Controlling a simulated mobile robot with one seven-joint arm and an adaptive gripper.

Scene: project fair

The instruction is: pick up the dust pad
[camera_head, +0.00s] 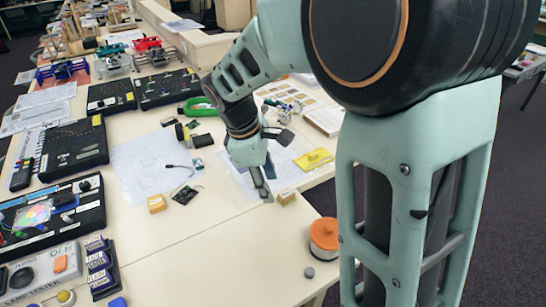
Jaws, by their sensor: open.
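My gripper (264,191) is open and points down over the middle of the table, near the edge of a white sheet. No pad is clearly labelled as the dust pad. A flat yellow piece (315,159) lies to the right of my gripper and could be it, but I cannot tell for sure. A small tan block (287,197) sits just right of my fingertips, apart from them as far as I can see. Another small orange-tan block (157,204) lies farther left.
A round container with an orange lid (323,234) stands near the right table edge, with a small grey disc (309,272) beside it. Black cases (73,147) and a tester box (43,271) fill the left. The front middle of the table (215,260) is clear.

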